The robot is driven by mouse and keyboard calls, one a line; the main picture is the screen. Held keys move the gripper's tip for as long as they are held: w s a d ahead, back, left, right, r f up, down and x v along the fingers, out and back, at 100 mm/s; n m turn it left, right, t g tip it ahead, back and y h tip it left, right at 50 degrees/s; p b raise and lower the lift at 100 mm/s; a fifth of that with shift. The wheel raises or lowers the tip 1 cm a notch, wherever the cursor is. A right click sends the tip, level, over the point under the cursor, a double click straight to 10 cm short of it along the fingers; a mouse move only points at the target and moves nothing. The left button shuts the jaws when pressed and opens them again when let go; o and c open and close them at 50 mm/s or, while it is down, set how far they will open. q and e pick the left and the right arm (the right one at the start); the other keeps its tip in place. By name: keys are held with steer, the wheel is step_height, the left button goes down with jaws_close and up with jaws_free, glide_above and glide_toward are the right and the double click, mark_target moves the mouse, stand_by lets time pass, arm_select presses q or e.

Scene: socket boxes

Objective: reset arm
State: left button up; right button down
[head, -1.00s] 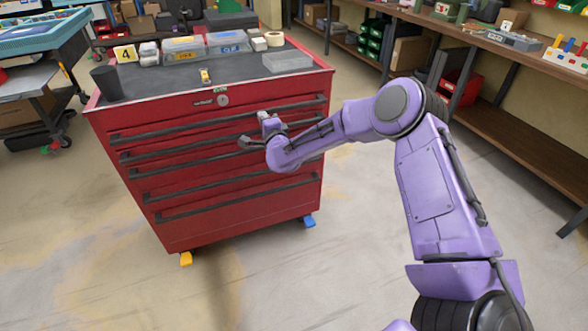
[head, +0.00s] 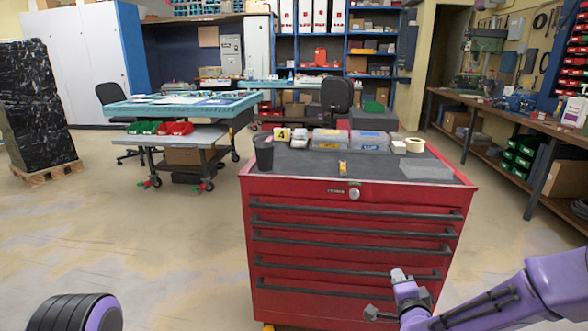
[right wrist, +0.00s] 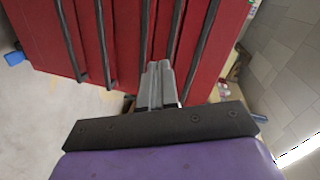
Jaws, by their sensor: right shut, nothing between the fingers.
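My right gripper (head: 399,276) is low in front of the red tool cabinet (head: 300,196), at its lower right drawers. In the right wrist view its grey fingers (right wrist: 160,80) are together, with nothing between them, and point toward the cabinet's drawer front. I cannot tell whether they touch it. My right arm comes in from the lower right of the head view. My left gripper is out of view; only a rounded dark and purple part of mine shows at the lower left.
The cabinet top holds a black cup (head: 264,153), clear-lidded boxes (head: 329,140), a tape roll (head: 415,145) and a clear tray (head: 426,169). A blue-topped workbench (head: 185,106) stands behind left, a wooden bench (head: 500,113) at right. Floor at left is open.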

steer(key=s+a+f+n+g+p, duration=0.2)
steer(key=s+f+n+g, duration=0.3)
steer(key=s+f, duration=0.6)
arm_select(q)
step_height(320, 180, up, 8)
steer(key=p, duration=0.5)
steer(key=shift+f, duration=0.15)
arm_select(e)
steer(key=s+d+f+n+g, duration=0.1)
steer(key=s+f+n+g, duration=0.1)
steer(key=s, duration=1.1)
steer(key=s+f+n+g, duration=0.2)
steer(key=s+f+g, duration=0.3)
steer(key=s, duration=0.7)
steer(key=shift+s+d+f+n, duration=0.35)
steer(key=shift+s+d+n, duration=0.05)
